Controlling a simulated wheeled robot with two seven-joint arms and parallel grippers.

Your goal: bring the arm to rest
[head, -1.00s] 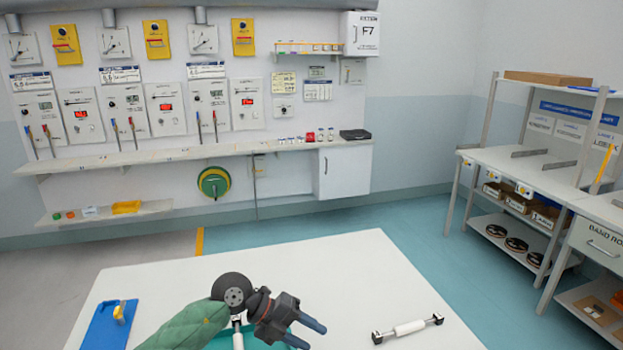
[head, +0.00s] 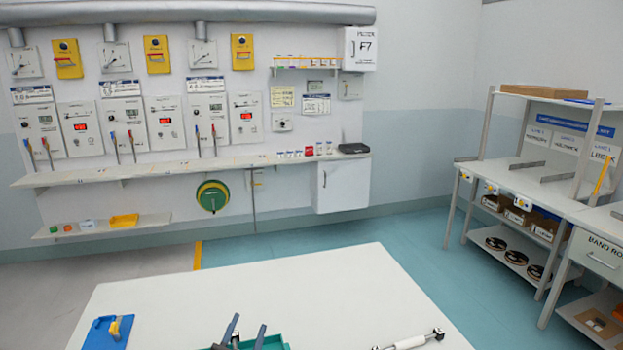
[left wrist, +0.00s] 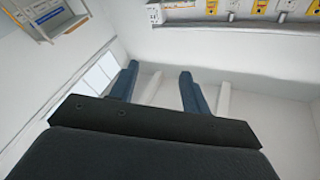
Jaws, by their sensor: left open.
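My left gripper (head: 249,324) shows only at the bottom edge of the head view, over the near part of the white table (head: 290,285). Its two dark fingers point up in the picture and stand apart with nothing between them. In the left wrist view the blue-grey fingers (left wrist: 157,76) are also spread and empty. The rest of my left arm is below the head view. My right gripper does not show.
A green tray (head: 270,343) is partly visible beside the left gripper. A blue board with a yellow part (head: 108,333) lies on the table at left, and a white roller (head: 410,342) at right. The table's far middle is clear. A shelf rack (head: 540,170) stands at right.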

